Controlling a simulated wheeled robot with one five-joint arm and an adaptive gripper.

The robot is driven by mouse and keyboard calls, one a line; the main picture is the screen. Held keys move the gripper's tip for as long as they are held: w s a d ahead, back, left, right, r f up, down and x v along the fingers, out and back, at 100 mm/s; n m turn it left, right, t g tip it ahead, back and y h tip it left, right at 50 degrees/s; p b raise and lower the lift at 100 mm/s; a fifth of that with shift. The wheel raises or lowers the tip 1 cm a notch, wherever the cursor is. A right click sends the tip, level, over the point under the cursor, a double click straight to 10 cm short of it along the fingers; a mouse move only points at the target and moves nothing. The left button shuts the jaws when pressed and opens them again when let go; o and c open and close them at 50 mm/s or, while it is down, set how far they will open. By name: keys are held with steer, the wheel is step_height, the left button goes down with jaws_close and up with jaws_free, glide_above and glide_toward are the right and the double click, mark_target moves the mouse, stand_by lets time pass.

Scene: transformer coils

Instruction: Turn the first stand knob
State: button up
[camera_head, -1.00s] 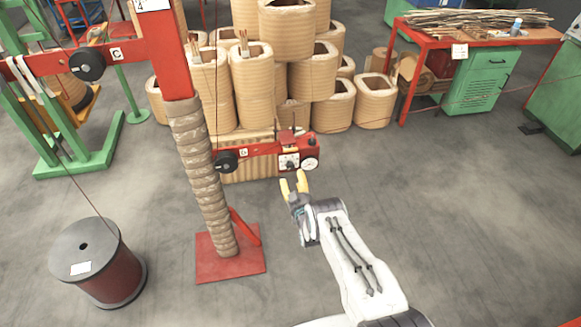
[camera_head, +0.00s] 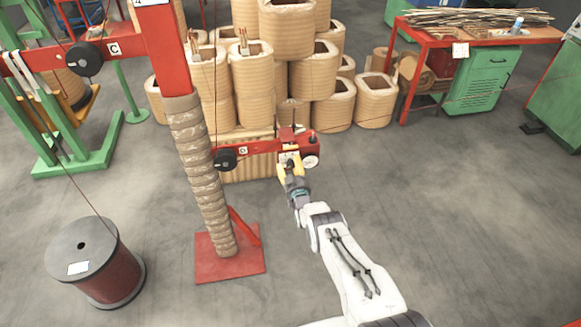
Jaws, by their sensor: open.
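The red stand (camera_head: 170,60) has a post wrapped in brown material and a red foot plate. A red arm (camera_head: 260,151) reaches right from the post, with a black knob (camera_head: 225,159) near the post and a small red device with a white dial (camera_head: 311,162) at its end. A higher black knob (camera_head: 85,59) sits on the upper red arm at the left. My gripper (camera_head: 291,163) is open, its yellow fingers in front of the device at the end of the lower arm. The fingers hide part of the device's face, and I cannot tell if they touch it.
A dark red spool (camera_head: 108,277) stands on the floor at the lower left. Stacked tan coils (camera_head: 285,80) stand behind the stand. A red workbench (camera_head: 420,50) and green cabinet (camera_head: 483,80) are at the back right.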

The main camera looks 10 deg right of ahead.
steer(key=shift+w, duration=0.35)
steer(key=shift+r, duration=0.1)
jaws_close()
stand_by(0.6)
